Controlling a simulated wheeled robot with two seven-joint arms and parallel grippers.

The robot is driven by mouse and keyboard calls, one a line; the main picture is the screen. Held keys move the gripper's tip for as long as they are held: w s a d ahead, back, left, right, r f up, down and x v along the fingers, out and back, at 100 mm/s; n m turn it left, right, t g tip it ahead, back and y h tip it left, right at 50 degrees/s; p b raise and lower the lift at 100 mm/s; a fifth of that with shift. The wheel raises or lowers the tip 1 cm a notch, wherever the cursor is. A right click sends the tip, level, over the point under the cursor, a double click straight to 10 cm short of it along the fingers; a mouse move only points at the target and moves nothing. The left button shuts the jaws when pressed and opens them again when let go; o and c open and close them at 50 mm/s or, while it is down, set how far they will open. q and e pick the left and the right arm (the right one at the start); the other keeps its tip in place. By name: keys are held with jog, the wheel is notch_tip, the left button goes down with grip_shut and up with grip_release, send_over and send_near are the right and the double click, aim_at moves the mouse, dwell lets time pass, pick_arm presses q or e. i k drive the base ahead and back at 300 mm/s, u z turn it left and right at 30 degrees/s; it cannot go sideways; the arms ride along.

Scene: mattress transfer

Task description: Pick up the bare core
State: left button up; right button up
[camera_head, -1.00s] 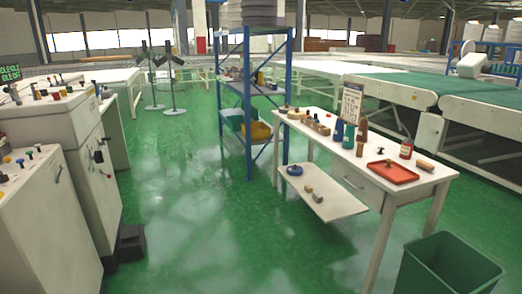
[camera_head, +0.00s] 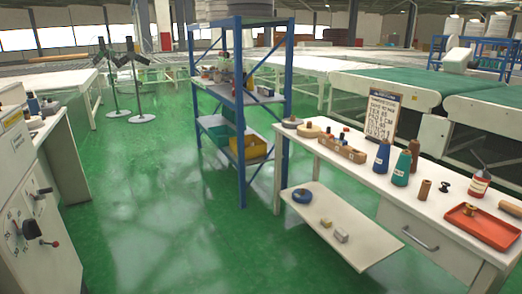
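I cannot tell for sure which thing is the bare core. Long pale flat surfaces lie at the back, one at the left (camera_head: 58,84) and one behind the blue shelf rack (camera_head: 306,66). They are too far off to tell whether a core lies on them. Neither of my grippers shows in the head view.
A white workbench (camera_head: 330,149) with spools, a sign (camera_head: 382,116) and a red tray (camera_head: 483,226) stands at right. A blue rack (camera_head: 242,150) stands mid-view, control cabinets (camera_head: 35,215) at left. Two dark stands (camera_head: 135,80) are farther back. Green floor (camera_head: 150,220) between is clear.

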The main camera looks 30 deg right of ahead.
aim_at(425, 187)
jog(key=z, duration=0.25)
jog(key=i, duration=2.1)
jog(key=z, duration=1.95)
jog(key=i, duration=1.1)
jog(key=z, duration=1)
